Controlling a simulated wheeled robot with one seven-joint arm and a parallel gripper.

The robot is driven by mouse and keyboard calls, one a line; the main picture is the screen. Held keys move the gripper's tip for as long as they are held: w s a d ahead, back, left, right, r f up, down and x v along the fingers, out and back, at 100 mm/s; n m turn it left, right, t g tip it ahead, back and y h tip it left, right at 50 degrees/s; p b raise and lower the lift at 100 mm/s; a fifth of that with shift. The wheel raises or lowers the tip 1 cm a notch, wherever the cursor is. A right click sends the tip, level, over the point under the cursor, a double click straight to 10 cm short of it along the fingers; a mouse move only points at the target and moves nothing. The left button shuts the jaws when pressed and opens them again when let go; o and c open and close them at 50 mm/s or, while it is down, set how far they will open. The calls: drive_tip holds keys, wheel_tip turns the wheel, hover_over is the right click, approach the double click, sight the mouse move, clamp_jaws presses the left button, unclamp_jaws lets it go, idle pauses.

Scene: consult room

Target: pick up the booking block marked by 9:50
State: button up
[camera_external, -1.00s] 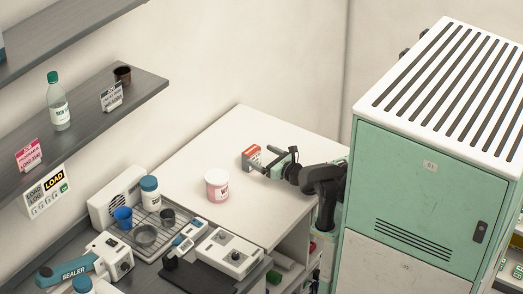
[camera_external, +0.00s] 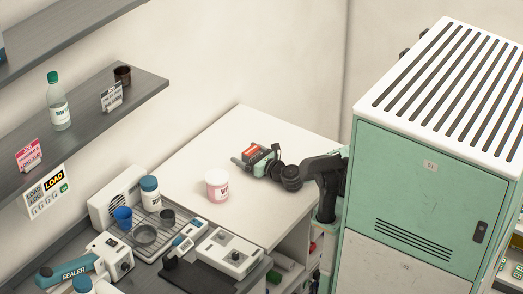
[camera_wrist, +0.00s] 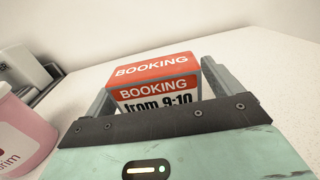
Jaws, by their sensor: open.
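A red and white booking block (camera_external: 253,150) lies on the white table near its back edge. In the wrist view the block (camera_wrist: 155,72) has "BOOKING" on its red top and again on its front, with "from 9:10" in black below; the lower front is hidden by my gripper body. No "9:50" shows on the faces in view. My gripper (camera_external: 256,156) is open around the block, one finger on each side. In the wrist view a grey finger stands close to each side face; I cannot tell whether either touches.
A pink and white tub (camera_external: 217,186) stands left of my gripper and shows close at the left in the wrist view (camera_wrist: 20,135). A wire rack (camera_external: 160,230) with cups and a bottle is further left. The table's back corner is clear.

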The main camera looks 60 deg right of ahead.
drive_tip(key=shift+c, duration=0.3)
drive_tip(key=c, duration=1.1)
drive_tip(key=shift+o, duration=0.2)
